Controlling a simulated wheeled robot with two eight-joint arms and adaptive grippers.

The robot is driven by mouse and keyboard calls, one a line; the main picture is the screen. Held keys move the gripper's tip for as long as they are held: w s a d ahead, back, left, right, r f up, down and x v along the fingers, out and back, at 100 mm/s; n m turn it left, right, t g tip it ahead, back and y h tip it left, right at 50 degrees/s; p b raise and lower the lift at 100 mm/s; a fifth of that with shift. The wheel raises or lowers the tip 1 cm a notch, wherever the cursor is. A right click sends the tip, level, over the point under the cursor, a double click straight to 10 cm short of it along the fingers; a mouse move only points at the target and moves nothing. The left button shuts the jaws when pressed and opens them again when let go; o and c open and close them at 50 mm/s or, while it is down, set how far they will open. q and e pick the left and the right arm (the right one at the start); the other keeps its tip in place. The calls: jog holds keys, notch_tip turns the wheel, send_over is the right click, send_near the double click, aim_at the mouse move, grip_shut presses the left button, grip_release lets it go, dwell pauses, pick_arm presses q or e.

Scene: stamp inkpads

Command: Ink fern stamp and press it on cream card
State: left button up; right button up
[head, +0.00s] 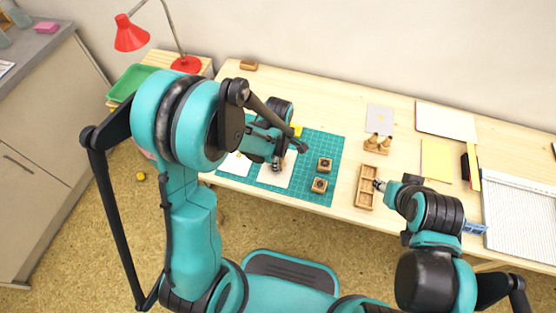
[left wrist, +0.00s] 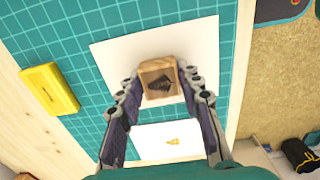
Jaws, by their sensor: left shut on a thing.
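My left gripper (left wrist: 160,88) is shut on a wooden stamp (left wrist: 161,68) with a dark leaf-like picture on its top. The stamp is over a plain cream card (left wrist: 118,58); I cannot tell whether it touches the card. The stamp's underside is hidden. In the head view the left gripper (head: 277,162) is over the cream card (head: 270,180) on the green cutting mat (head: 322,142).
A card with a yellow mark (head: 236,164) lies left of the cream card. A yellow block (left wrist: 50,90) is near the mat's edge. A wooden tray (head: 359,204) and a wooden holder (head: 377,148) stand to the right. A paper trimmer (head: 520,215) is far right.

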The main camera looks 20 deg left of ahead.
pick_arm(q)
jog(key=shift+r, duration=0.15)
dwell(0.5)
jog(key=shift+r+p, duration=0.45)
jog(key=shift+r+p, duration=2.05)
jog(key=shift+r, duration=0.75)
jog(key=shift+f, duration=0.1)
